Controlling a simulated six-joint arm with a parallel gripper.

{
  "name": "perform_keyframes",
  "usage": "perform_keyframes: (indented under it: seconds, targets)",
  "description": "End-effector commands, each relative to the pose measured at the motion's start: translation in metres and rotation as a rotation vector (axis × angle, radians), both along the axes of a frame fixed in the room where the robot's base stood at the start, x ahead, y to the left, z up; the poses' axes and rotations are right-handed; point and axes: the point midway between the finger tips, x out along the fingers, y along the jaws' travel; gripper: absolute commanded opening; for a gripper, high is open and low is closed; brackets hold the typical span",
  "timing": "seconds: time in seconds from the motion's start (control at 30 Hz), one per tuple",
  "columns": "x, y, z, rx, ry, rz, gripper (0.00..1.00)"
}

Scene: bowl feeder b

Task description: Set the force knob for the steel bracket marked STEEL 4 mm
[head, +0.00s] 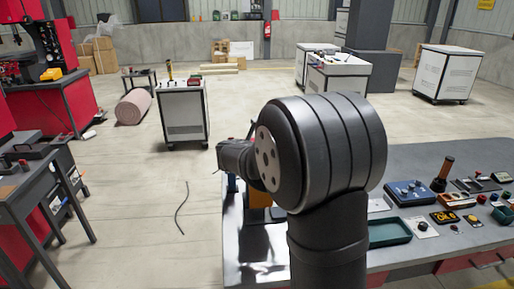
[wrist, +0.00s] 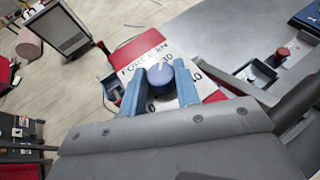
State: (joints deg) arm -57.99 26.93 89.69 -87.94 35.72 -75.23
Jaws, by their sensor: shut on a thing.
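The force knob (wrist: 160,77) is a round blue knob in the middle of the wrist view. It sits on a white and red dial plate (wrist: 128,50) with the words "FORCE kN". Numbers are printed around the knob, with what looks like 30 above it and 40 to its right; others are partly covered. A pale mark shows on the knob's top, but its exact reading is too small to tell. My gripper (wrist: 160,68) has its two blue fingers shut on the knob's sides. In the head view my arm hides the gripper and knob. I cannot make out a bracket marked STEEL 4 mm.
A metal bench (head: 420,160) on the right carries a green tray (head: 389,232), a blue box (head: 409,192) and several small controls. In the wrist view a red-topped button (wrist: 282,53) stands right of the dial. Open floor lies to the left.

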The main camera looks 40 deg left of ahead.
Motion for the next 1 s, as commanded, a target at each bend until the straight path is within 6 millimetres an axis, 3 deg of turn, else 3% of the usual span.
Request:
perform_keyframes:
  seconds: [0.37, 1.0]
  targets:
    - [-0.001, 0.004, -0.001, -0.001, 0.001, -0.182, 0.06]
    - [0.001, 0.013, -0.001, 0.0, 0.001, -0.784, 0.06]
